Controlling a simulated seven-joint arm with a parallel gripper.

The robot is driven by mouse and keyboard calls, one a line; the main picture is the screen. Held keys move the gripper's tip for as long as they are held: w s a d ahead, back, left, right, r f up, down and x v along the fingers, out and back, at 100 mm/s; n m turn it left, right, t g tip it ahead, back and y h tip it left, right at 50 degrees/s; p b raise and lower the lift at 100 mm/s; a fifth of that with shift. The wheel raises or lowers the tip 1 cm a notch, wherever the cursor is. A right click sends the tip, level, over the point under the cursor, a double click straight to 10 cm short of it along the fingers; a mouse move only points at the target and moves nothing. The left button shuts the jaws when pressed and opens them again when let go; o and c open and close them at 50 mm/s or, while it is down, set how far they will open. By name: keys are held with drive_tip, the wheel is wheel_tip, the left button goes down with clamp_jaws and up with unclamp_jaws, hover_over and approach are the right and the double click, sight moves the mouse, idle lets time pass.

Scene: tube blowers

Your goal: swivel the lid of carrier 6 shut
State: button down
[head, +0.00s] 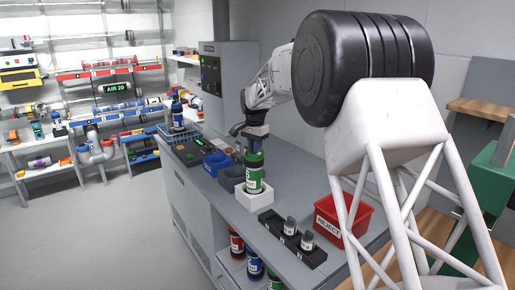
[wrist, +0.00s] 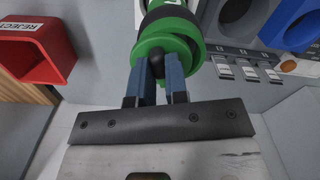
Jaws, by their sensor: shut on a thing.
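A green carrier (head: 254,172) with a white label and a dark band stands upright in a white block (head: 256,198) on the grey bench. Its number is too small to read. My gripper (head: 255,146) is above it, pointing down. In the wrist view, the blue fingers of my gripper (wrist: 160,68) are shut on a small dark knob at the green lid (wrist: 148,47). The lid looks offset from the green and black body (wrist: 170,18) behind it. The fingers hide part of the lid, and I cannot tell how far it is swung round.
A red REJECT bin (head: 343,220) stands right of the carrier. A black rack (head: 292,238) with small dark bottles is in front of it. Several carriers stand on the shelf below.

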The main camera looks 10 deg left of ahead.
drive_tip(key=shift+w+a+m, duration=0.2)
drive_tip(key=shift+a+m, duration=0.1)
drive_tip(key=shift+m, duration=0.55)
drive_tip(key=shift+w+a+m, duration=0.2)
drive_tip(key=shift+a+m, duration=0.05)
drive_tip(key=shift+m, duration=0.6)
drive_tip(key=c, duration=1.1)
unclamp_jaws()
drive_tip(key=shift+r, duration=3.95)
